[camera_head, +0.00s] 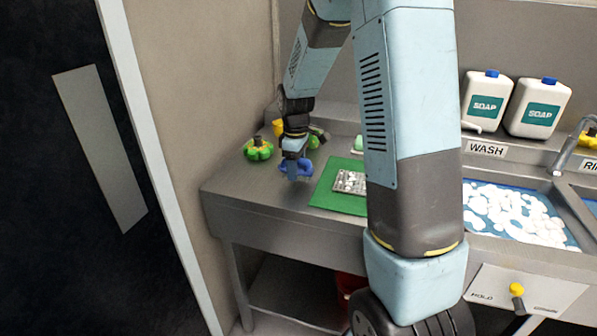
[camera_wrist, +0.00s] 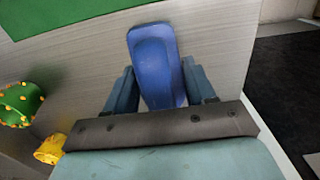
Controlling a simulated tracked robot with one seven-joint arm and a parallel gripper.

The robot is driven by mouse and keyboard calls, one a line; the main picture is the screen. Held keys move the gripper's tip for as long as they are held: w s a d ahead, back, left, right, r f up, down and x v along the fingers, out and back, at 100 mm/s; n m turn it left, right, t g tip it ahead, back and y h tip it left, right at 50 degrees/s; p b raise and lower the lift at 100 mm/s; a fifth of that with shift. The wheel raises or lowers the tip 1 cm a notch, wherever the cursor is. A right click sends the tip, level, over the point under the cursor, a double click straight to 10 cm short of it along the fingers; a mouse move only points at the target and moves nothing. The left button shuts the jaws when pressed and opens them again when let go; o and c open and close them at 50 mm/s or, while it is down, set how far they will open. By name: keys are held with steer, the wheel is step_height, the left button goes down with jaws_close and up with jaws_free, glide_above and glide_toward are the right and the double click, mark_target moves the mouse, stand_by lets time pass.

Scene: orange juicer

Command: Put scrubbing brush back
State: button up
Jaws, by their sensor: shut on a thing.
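A blue scrubbing brush (camera_wrist: 155,60) shows end-on to lengthwise between my fingers in the wrist view, its rounded end reaching past the fingertips. In the head view the blue brush (camera_head: 304,166) is at the left part of the steel counter, left of the green mat. My gripper (camera_head: 294,174) points down there and is shut on the brush; its fingers (camera_wrist: 158,76) flank the brush in the wrist view. The brush's underside is hidden, and I cannot tell whether it touches the counter.
A green mat (camera_head: 327,196) with a metal grate (camera_head: 347,184) lies right of my gripper. A green-and-yellow knobbed thing (camera_head: 258,150) stands left, and a yellow thing (camera_head: 278,128) behind. Soap jugs (camera_head: 486,100) and a foamy sink (camera_head: 510,212) are right. The counter's front-left is clear.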

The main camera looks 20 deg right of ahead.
steer(key=shift+f, duration=0.9)
steer(key=o, duration=1.1)
